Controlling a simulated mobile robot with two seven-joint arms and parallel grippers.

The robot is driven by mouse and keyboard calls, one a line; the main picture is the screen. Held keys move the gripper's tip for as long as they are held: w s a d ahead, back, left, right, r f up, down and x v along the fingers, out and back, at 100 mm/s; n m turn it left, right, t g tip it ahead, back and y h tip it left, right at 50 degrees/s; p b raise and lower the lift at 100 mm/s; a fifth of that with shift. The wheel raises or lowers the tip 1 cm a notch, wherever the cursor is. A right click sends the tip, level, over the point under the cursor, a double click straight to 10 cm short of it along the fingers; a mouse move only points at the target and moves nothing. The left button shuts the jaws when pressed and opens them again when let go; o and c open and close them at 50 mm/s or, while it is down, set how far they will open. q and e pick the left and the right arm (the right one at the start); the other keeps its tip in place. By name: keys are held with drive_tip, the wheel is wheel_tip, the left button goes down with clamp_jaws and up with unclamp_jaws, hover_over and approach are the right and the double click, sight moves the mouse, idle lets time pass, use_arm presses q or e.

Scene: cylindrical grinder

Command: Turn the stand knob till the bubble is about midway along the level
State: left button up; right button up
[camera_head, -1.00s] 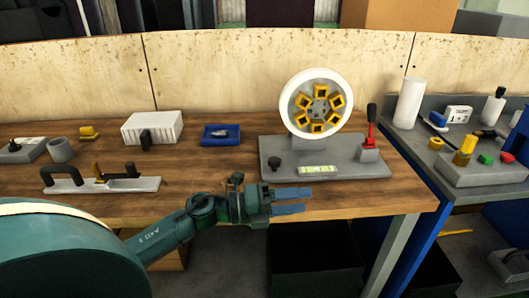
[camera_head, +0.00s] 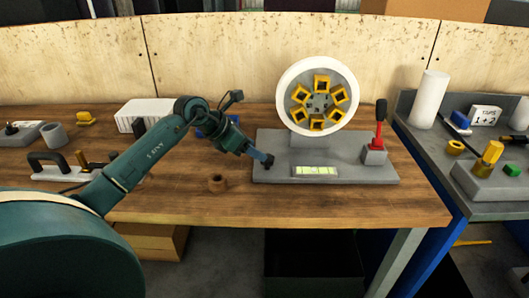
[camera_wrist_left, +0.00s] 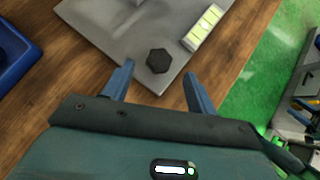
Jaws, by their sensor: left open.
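The grey stand (camera_head: 350,173) sits on the wooden bench and carries a white-rimmed wheel with yellow pockets. Its dark knob (camera_head: 269,164) is at the stand's front left; in the left wrist view it is a black hexagonal knob (camera_wrist_left: 158,61). The pale yellow-green level (camera_head: 315,171) lies along the stand's front edge and also shows in the wrist view (camera_wrist_left: 203,27). I cannot make out the bubble's place. My left gripper (camera_head: 264,157) is open at the knob. In the wrist view its blue fingertips (camera_wrist_left: 158,69) stand either side of the knob, with gaps. My right gripper is not in view.
A red lever (camera_head: 377,140) stands on the stand's right end. A blue tray (camera_wrist_left: 15,48) is at the wrist view's left. Bare bench (camera_head: 300,205) lies in front of the stand.

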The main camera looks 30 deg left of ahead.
sight(269, 156)
use_arm(q)
drive_tip(key=x, duration=0.4)
drive_tip(key=shift+w+d, duration=0.1)
drive_tip(key=shift+w+d+f, duration=0.15)
drive_tip(key=shift+w+f, duration=0.15)
drive_tip(key=shift+f, duration=0.2)
drive_tip(key=shift+c, duration=0.5)
